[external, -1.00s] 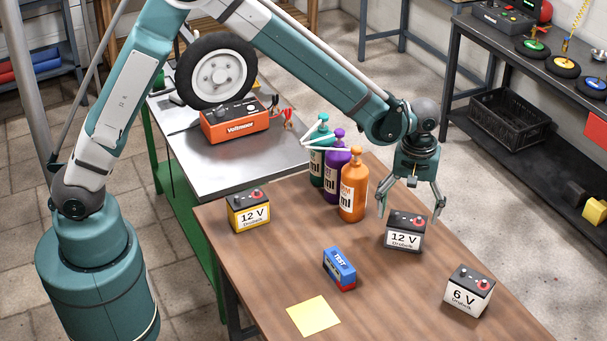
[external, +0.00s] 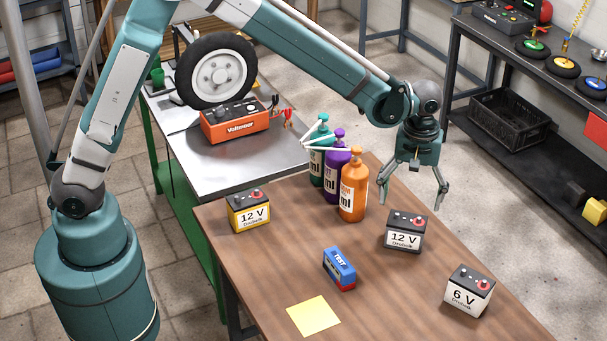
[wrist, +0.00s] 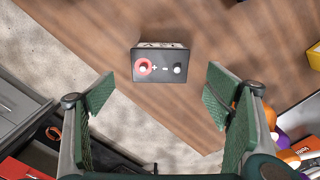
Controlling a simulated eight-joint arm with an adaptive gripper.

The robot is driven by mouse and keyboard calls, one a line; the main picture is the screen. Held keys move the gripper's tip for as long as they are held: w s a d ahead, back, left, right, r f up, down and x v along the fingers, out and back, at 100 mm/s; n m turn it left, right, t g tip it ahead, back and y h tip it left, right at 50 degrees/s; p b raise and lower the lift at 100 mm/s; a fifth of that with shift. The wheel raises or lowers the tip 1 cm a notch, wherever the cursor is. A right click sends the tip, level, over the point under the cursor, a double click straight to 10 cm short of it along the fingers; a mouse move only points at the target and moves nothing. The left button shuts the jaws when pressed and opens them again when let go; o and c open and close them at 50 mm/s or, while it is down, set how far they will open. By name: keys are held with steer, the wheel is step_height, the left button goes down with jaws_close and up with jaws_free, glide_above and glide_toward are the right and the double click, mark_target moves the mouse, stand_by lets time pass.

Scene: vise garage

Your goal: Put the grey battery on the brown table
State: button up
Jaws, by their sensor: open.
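The dark grey 12 V battery (external: 404,231) stands upright on the brown table (external: 265,255), near its far right edge.
Several bottles, including an orange one (external: 353,190), stand left of my gripper. A metal bench (external: 220,165) adjoins the table.

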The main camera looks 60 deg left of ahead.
steer(key=s+a+r+m+t, duration=0.3)
steer(key=s+a+r+m, duration=0.1)
steer(key=s+a+r, duration=1.25)
steer(key=s+a+m+t, duration=0.1)
steer(key=s+a, duration=0.2)
steer(key=s, duration=0.4)
steer(key=s+a+r+m+t, duration=0.1)
steer(key=s+a+m, duration=0.1)
steer(key=s, duration=0.4)
steer(key=s+a+r+m+t, duration=0.1)
steer(key=s+a+m+t, duration=0.1)
steer(key=s+a, duration=0.2)
steer(key=shift+s+a, duration=0.3)
steer(key=shift+s, duration=1.55)
